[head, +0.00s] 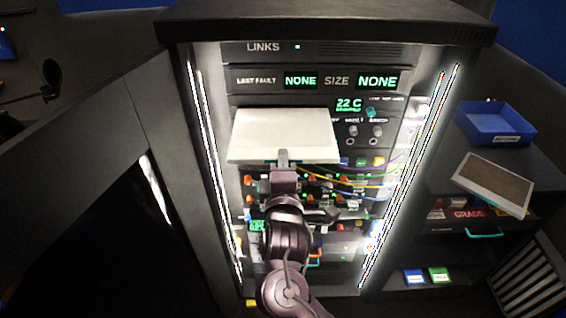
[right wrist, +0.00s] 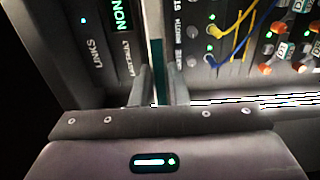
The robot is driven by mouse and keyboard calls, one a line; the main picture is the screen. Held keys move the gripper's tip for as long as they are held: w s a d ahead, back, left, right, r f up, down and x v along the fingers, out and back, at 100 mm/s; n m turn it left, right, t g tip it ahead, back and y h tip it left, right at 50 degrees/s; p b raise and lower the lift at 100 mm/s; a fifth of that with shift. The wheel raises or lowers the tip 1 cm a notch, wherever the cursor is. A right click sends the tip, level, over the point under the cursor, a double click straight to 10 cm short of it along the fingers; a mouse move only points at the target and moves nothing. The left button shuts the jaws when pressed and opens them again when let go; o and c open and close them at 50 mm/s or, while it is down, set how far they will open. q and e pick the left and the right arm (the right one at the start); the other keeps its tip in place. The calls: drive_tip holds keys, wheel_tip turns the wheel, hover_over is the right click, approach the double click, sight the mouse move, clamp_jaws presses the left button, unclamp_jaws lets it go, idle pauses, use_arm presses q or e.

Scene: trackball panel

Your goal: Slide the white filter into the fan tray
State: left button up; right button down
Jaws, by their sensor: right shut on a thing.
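The white filter (head: 284,130) is a flat pale panel in front of the upper middle of the rack in the head view. My right gripper (head: 283,156) is shut on the middle of its near edge. In the right wrist view the right gripper's fingers (right wrist: 160,88) close on a thin dark teal strip, seen edge-on. The filter covers part of the rack front, and I cannot make out the fan tray or its opening. Whether the filter touches the rack cannot be told. My left gripper is not in view.
The rack (head: 325,52) has displays, knobs and loose cables right of and below the filter. Bright light strips run down both sides. At right, a brown panel with a white frame (head: 493,182) lies by a blue bin (head: 494,123). A dark door panel (head: 100,160) stands at left.

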approach(282, 116)
idle(2.3)
drive_tip(key=shift+w+d+f, duration=0.1)
drive_tip(key=shift+w+f, duration=0.1)
drive_tip(key=shift+w, duration=0.25)
drive_tip(key=shift+w+f, duration=0.15)
drive_tip(key=shift+w, duration=0.3)
idle(0.3)
drive_tip(key=shift+w+b, duration=0.5)
drive_tip(key=shift+w, duration=1)
drive_tip(key=shift+w+b, duration=1)
drive_tip(key=shift+w, duration=1.7)
drive_tip(key=c, duration=1.4)
unclamp_jaws()
drive_tip(key=shift+o, duration=0.3)
drive_tip(key=shift+f, duration=0.1)
